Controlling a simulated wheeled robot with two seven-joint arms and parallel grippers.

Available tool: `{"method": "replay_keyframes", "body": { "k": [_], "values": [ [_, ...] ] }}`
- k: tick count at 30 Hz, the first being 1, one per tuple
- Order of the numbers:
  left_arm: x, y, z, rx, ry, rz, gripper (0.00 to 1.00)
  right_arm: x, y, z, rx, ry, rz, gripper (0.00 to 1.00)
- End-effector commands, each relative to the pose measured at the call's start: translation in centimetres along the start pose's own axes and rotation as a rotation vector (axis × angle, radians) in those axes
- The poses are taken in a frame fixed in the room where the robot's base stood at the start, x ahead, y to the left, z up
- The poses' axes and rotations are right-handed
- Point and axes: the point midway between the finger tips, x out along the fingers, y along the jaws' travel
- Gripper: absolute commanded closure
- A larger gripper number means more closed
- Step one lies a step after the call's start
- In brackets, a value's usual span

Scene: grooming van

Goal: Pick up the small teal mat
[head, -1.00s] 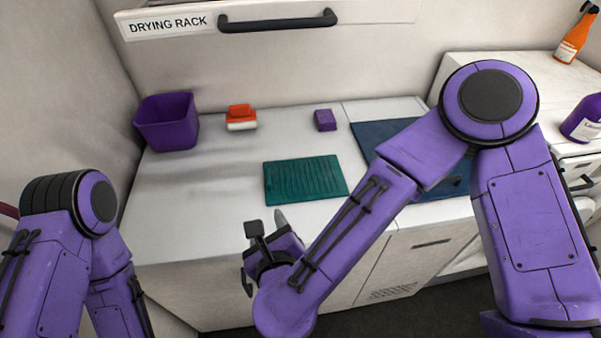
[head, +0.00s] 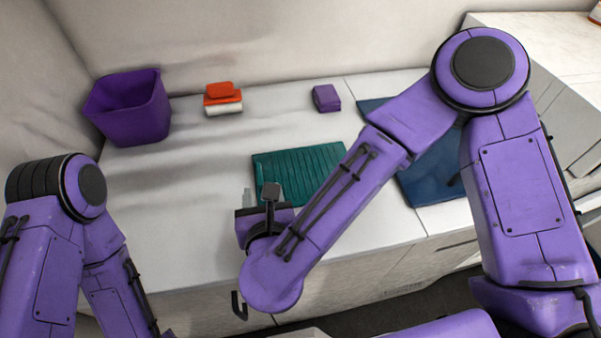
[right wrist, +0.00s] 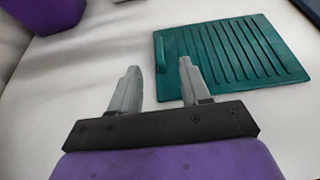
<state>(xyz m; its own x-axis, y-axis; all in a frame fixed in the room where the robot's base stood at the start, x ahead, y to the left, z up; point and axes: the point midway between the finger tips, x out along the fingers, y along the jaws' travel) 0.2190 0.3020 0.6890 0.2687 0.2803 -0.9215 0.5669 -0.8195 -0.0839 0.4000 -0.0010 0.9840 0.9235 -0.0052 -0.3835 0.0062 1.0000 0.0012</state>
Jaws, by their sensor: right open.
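The small teal mat (head: 300,165) lies flat on the white counter. It is ribbed, and my right arm covers its lower right part in the head view. My right gripper (head: 247,197) is at the mat's lower left side in the head view. In the right wrist view its two grey fingers (right wrist: 160,85) are apart with nothing between them. There the mat (right wrist: 228,52) lies beyond and to the right, with a raised lip along its left edge. The right finger overlaps the mat's near left corner in the picture. My left gripper is out of view.
A purple bin (head: 130,112) stands at the counter's left. A red and white block (head: 222,98) and a purple block (head: 326,98) lie behind the mat. A larger dark blue mat (head: 435,172) lies to the right. The counter left of the mat is clear.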

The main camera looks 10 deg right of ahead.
Motion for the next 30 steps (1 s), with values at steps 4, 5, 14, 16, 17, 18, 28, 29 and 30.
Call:
{"method": "replay_keyframes", "body": {
  "k": [4,5,14,16,17,18,28,29,30],
  "values": [
    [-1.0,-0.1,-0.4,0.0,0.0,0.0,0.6,2.8,0.0,0.3,0.001,0.001,-0.003,0.53],
    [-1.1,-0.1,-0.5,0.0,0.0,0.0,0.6,3.2,0.0,0.3,0.001,0.002,-0.003,0.53],
    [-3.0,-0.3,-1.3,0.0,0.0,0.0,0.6,7.5,0.2,-0.6,-0.002,0.002,-0.003,0.53],
    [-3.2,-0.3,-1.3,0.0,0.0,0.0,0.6,8.6,0.2,-0.7,0.0,0.001,-0.004,0.53],
    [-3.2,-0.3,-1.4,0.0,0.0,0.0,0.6,8.9,0.2,-0.7,0.0,0.001,-0.003,0.53],
    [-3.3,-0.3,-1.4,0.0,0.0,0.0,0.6,9.3,0.1,-0.8,0.001,0.001,-0.004,0.53],
    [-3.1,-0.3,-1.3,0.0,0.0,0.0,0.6,9.5,0.2,-0.9,0.0,0.0,-0.002,0.89],
    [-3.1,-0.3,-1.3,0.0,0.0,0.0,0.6,9.5,0.2,-0.9,0.0,0.0,-0.002,0.99],
    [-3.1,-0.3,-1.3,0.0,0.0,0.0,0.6,9.5,0.2,-0.9,0.0,0.0,-0.002,1.0]
  ]
}}
